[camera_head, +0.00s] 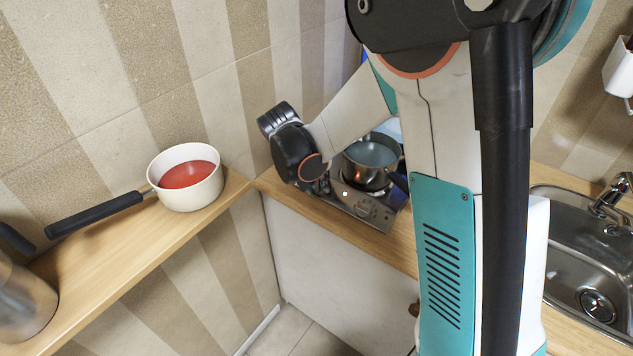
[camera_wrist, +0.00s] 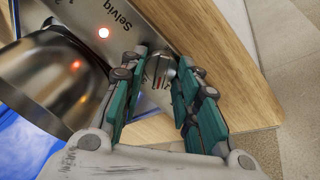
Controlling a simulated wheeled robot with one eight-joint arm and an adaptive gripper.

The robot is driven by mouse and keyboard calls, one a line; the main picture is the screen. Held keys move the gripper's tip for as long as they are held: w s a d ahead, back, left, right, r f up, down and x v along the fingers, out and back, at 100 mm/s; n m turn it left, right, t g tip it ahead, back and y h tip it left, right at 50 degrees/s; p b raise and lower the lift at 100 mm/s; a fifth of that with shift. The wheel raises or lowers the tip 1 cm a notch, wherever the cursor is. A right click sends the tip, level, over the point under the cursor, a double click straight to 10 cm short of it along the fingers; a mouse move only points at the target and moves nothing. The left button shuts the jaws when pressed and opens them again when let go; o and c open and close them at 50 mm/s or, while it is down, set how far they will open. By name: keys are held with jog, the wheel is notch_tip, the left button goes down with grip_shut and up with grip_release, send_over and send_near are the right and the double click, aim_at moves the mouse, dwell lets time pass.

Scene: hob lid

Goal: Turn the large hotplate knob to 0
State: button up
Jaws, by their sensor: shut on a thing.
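In the wrist view, my gripper (camera_wrist: 163,60) has its two fingers on either side of a small silver knob (camera_wrist: 158,70) on the hob's steel front panel (camera_wrist: 125,15). It is shut on this knob. The fingers partly cover the knob, and its setting cannot be read. A round light (camera_wrist: 104,33) glows red-white on the panel beside the "Selviq" lettering. My fingers are hidden there behind my wrist.
A steel pot (camera_head: 372,158) stands on the hob, and it is close to my gripper in the wrist view (camera_wrist: 50,80). A white pan (camera_head: 186,178) with red contents rests on the left wooden counter. A sink (camera_head: 590,250) lies at the right.

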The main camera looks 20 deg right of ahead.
jog(key=n, duration=0.5)
jog(key=shift+a+f+n+h+b, duration=0.1)
jog(key=shift+a+n+h+b, duration=0.1)
jog(key=shift+n+h+b, duration=0.1)
jog(key=n, duration=0.5)
jog(key=shift+a+n+h+b, duration=0.1)
jog(key=shift+n+h+b, duration=0.2)
jog(key=o, duration=1)
jog(key=shift+f, duration=0.1)
jog(key=shift+o, duration=0.2)
jog(key=v, duration=1.2)
